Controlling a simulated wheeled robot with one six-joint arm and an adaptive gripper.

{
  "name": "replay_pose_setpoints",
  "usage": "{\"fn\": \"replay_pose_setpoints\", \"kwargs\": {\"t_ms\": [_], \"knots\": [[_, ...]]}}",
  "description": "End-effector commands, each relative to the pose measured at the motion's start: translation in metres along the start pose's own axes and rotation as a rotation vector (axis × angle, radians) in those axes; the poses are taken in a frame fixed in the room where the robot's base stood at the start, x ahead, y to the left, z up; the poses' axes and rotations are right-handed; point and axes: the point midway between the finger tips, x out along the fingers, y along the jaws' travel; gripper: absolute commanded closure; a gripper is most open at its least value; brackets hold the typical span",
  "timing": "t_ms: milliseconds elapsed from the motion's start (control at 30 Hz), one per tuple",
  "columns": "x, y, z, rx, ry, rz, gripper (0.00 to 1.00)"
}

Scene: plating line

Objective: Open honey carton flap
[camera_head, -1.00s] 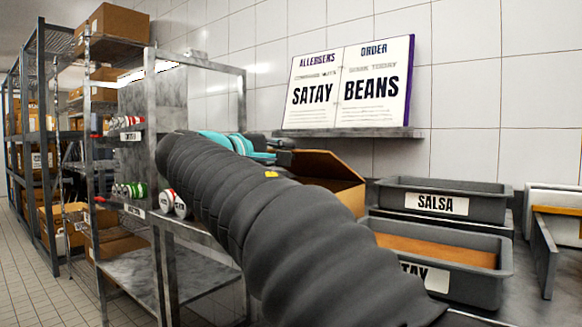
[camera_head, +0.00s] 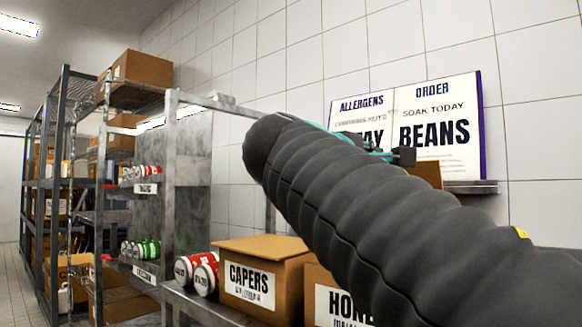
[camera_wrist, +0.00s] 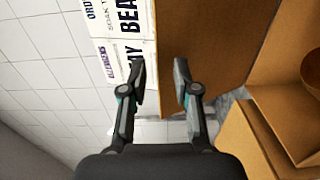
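The honey carton (camera_head: 340,300) is a brown box with a white "HON..." label, at the bottom of the head view, with its right side and top hidden by my arm. A brown cardboard piece (camera_head: 428,172) shows just beyond my arm, below the sign. My gripper (camera_head: 395,155) is mostly hidden there behind the arm. In the wrist view my gripper (camera_wrist: 160,85) has its two fingers apart. A large brown cardboard panel (camera_wrist: 222,50) lies behind the right finger, its left edge in the gap; I cannot tell whether they touch.
A closed capers carton (camera_head: 265,275) stands left of the honey carton, with red-and-white cans (camera_head: 195,272) beside it. A sign (camera_head: 435,125) on a wall ledge reads "ORDER BEANS". Metal shelving (camera_head: 170,200) with boxes and cans fills the left. Other cardboard (camera_wrist: 245,140) lies at right in the wrist view.

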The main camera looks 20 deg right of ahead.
Motion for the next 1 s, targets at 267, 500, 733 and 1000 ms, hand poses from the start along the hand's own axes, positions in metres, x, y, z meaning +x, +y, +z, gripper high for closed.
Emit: {"fn": "replay_pose_setpoints", "kwargs": {"t_ms": [267,500,733,1000], "knots": [[-0.008,0.0,-0.001,0.0,0.002,0.0,0.7],[-0.036,0.0,-0.002,0.0,0.009,-0.001,0.7],[-0.062,0.0,-0.002,0.0,0.009,0.0,0.7],[-0.093,0.0,-0.002,0.0,0.009,0.0,0.7]]}}
